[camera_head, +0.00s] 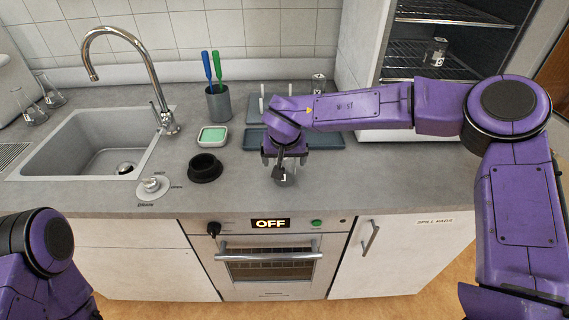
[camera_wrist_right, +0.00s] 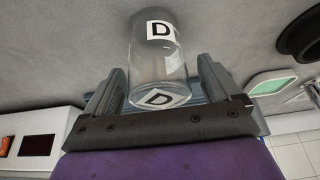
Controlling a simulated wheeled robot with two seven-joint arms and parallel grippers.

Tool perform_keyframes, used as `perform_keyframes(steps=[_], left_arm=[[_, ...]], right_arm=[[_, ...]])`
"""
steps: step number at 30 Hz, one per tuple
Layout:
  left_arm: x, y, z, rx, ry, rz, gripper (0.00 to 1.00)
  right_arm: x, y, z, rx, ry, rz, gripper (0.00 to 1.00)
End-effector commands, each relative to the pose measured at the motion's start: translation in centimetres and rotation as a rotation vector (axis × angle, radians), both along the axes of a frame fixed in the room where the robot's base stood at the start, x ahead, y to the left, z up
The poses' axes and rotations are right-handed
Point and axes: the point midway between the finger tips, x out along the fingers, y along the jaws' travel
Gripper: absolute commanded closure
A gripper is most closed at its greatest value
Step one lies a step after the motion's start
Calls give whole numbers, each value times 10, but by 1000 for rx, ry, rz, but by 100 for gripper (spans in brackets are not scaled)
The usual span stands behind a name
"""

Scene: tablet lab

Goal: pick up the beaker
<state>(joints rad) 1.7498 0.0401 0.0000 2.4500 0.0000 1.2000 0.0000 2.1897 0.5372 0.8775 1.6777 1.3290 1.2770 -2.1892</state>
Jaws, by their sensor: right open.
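A clear glass beaker with a white label marked D (camera_wrist_right: 158,60) stands on the grey counter; in the head view its lower part (camera_head: 286,177) shows below my right gripper, which hides the rest. My right gripper (camera_head: 284,160) points down over it. In the wrist view the fingers of this gripper (camera_wrist_right: 160,72) are open, one on each side of the beaker, with gaps visible. My left gripper is out of view; only part of my left arm shows at the lower left.
A black round holder (camera_head: 205,168) and a green sponge dish (camera_head: 212,136) lie left of the beaker. A blue-grey tray (camera_head: 325,140) is behind it. A cup of brushes (camera_head: 217,104) and the sink (camera_head: 70,150) stand further left. Another labelled beaker (camera_head: 436,52) is in the open cabinet.

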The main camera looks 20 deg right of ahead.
Motion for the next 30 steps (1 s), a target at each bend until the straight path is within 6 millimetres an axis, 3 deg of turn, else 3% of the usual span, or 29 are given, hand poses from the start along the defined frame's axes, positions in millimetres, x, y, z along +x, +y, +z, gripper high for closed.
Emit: perform_keyframes(steps=[7, 12, 14, 15, 23, 28, 30], left_arm=[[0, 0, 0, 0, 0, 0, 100], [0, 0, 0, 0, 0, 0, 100], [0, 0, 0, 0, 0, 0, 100], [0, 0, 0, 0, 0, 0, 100], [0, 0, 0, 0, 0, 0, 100], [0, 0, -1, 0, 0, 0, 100], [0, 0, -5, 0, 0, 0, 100]], right_arm=[[1, -1, -3, 0, -1, 0, 13], [1, -1, -3, 0, -1, 0, 67], [1, 0, -3, 0, -1, 0, 68], [1, 0, -3, 0, -1, 0, 72], [2, 0, 3, 0, -2, -1, 73], [2, 0, 28, 0, -5, -1, 73], [-10, 2, 42, 1, -6, 2, 73]])
